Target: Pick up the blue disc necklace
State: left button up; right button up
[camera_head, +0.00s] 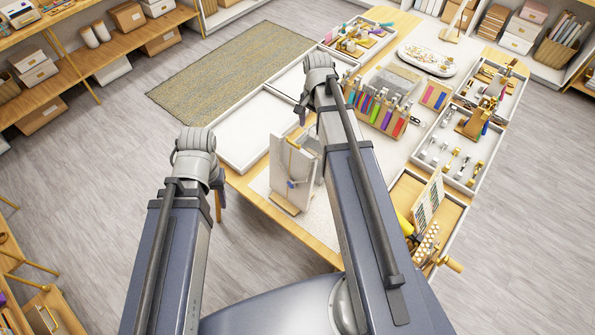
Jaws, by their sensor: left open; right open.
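A small blue pendant (291,184), which looks like the blue disc necklace, hangs low on the front of a pale upright display stand (280,165) near the table's front edge. Its chain is too fine to make out clearly. My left gripper (219,180) is open, left of the stand and apart from it, by the table's edge. My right gripper (300,112) is open and empty, above the table behind the stand. Both grippers are small in view and partly hidden by their wrists.
Empty white trays (245,130) lie left of the stand. My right forearm passes close to the stand's right.

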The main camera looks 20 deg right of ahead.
jog(key=shift+f, duration=0.3)
jog(key=shift+c, duration=0.3)
grip_shut()
dwell(0.3)
